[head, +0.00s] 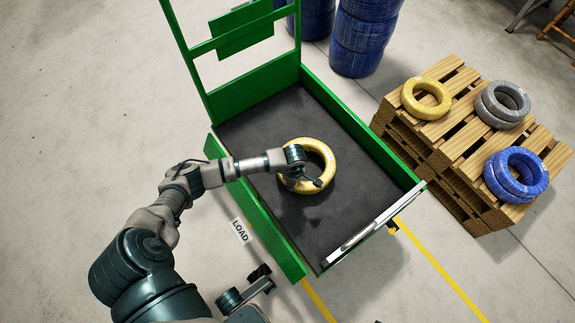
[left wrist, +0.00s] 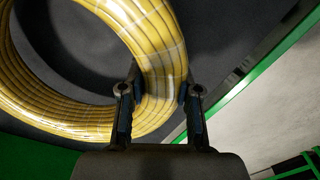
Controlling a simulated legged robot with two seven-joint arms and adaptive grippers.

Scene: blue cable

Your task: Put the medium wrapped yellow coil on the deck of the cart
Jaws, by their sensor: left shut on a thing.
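A wrapped yellow coil (head: 322,154) is over the black deck (head: 270,113) of the green cart, near its middle. My left gripper (head: 308,178) reaches in from the left above the coil and covers part of its ring. In the left wrist view my left gripper (left wrist: 159,92) has one finger on each side of the yellow coil's (left wrist: 72,119) ring and is shut on it. The coil looks flat, but I cannot tell whether it rests on the deck or hangs just above it. My right gripper is not seen.
A wooden pallet stack (head: 466,143) at right bears another yellow coil (head: 443,105), grey coils (head: 485,108) and blue coils (head: 541,184). Green side rails (head: 352,120) border the deck, with free deck around the coil.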

